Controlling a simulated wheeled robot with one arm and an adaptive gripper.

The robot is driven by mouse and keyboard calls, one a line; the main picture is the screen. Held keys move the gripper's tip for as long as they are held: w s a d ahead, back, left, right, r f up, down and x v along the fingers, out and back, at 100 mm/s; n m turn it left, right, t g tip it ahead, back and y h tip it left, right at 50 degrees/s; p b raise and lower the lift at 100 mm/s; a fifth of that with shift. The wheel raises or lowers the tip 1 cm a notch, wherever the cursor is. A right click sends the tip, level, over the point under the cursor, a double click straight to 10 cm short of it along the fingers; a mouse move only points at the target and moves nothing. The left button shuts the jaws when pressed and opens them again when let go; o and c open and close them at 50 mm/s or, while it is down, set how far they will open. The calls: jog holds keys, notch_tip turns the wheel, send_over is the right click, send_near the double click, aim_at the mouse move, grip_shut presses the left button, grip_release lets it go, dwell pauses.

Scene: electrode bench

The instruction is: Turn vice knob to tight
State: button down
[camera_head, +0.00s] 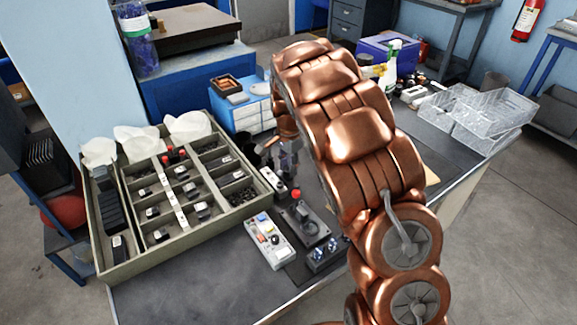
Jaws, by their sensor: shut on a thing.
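My gripper (289,170) points down over the bench, left of my copper-coloured arm. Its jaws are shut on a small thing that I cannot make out. A black device (306,228) with a red knob-like top (296,193) sits just below and in front of the jaws in the picture. I cannot tell whether the jaws touch it, or whether it is the vice. No vice knob shows clearly, so its setting cannot be read.
A grey-green compartment tray (140,262) with small parts fills the left of the bench. A pale control box (267,240) with coloured buttons lies left of the black device. Clear plastic trays (487,125) and a spray bottle (389,66) stand behind at right. The front bench edge is bare.

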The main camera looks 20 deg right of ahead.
jog(key=m, duration=0.3)
jog(key=shift+d, duration=0.1)
jog(key=shift+m, duration=0.5)
jog(key=c, duration=0.8)
grip_release()
notch_tip(320, 180, up, 12)
jog(key=shift+r, duration=0.1)
